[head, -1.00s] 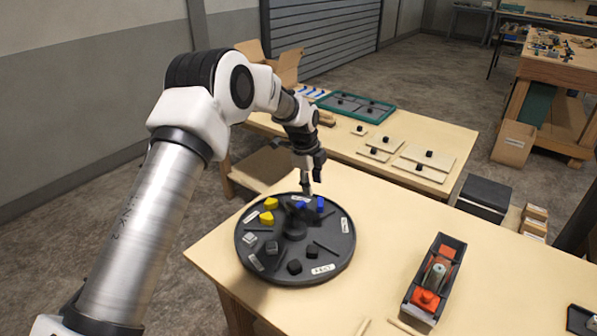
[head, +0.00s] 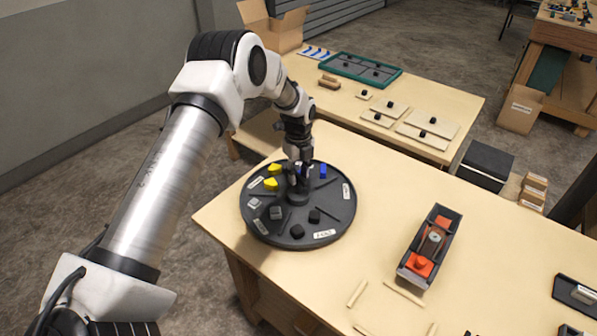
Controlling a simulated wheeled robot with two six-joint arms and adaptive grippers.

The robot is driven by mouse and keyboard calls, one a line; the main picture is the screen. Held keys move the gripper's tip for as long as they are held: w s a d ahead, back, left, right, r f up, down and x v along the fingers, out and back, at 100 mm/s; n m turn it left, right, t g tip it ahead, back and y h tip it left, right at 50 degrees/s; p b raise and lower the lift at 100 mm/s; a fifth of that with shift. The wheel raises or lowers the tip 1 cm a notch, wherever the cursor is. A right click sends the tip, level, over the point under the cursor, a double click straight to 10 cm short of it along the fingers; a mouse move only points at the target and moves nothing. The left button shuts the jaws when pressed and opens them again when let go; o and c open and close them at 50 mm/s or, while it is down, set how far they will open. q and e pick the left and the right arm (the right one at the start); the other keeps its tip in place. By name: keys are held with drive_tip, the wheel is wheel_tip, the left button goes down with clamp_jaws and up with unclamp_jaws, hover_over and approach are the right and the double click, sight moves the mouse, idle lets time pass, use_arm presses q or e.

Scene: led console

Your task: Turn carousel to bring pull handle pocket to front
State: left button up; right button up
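A round dark carousel (head: 338,221) stands near the left corner of the table. Dividers split it into pockets with white labels too small to read surely. Yellow pieces (head: 271,184) lie at its back left, a blue piece (head: 323,171) at the back right, grey pieces (head: 276,212) at the left and black pieces (head: 297,231) at the front. I cannot tell which piece is the pull handle. My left gripper (head: 299,183) points down at the central hub (head: 297,197), over or at its top. Whether its fingers are open or shut does not show. My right gripper is out of view.
A dark tray with orange parts (head: 432,247) stands right of the carousel. Thin wooden strips (head: 404,293) lie at the front. A dark device (head: 577,293) is at the right edge. The tabletop between carousel and tray is clear.

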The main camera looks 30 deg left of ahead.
use_arm(q)
clamp_jaws()
